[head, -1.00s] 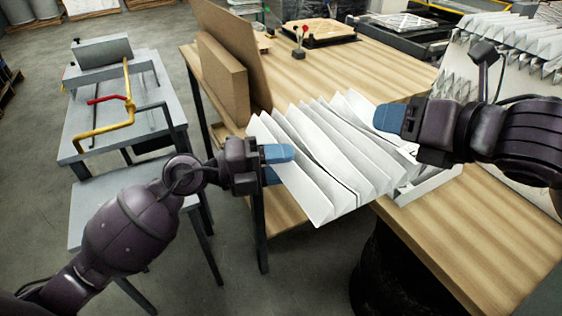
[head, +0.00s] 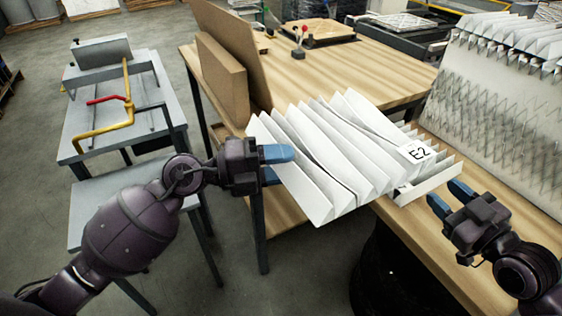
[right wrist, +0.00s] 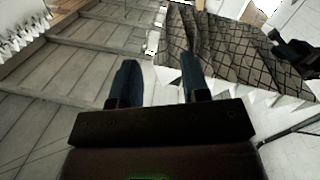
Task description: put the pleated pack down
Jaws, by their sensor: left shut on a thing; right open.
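The white pleated pack (head: 330,160) is at the middle of the head view, over the front edge of the wooden table. A label reading "E2" (head: 418,153) is on its right end. My left gripper (head: 278,164) is shut on the pack's left end, with a blue finger over the pleats. My right gripper (head: 450,198) is open and empty, to the right of the pack and apart from it. In the right wrist view its two dark blue fingers (right wrist: 158,80) stand apart with nothing between them. A light tray-like piece (head: 430,186) shows partly under the pack's right end.
Brown boards (head: 222,75) lean at the table's left. A large white pleated stack (head: 500,115) stands at the right. A grey bench (head: 115,115) with a yellow and red frame is at the left.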

